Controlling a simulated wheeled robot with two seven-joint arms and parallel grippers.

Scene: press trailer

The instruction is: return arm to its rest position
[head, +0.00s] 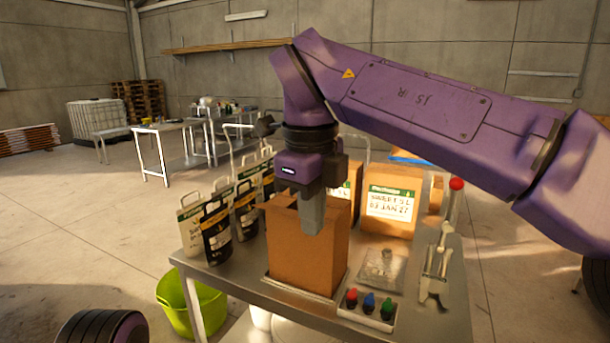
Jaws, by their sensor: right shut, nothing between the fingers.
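My right arm (430,110) is purple and reaches in from the right across the upper middle of the head view. My right gripper (312,218) points down, shut and empty. It shows in front of the upper part of an open brown paper bag or box (305,258) on the metal table (430,312). I cannot tell whether it touches the cardboard. My left gripper is not in view.
Black and white bags (216,236) stand at the table's left. Labelled brown boxes (391,204) stand behind. A tray with red, blue and green knobs (368,306) is in front. A red-topped lever (455,185) is at the right. A green bucket (190,302) is on the floor.

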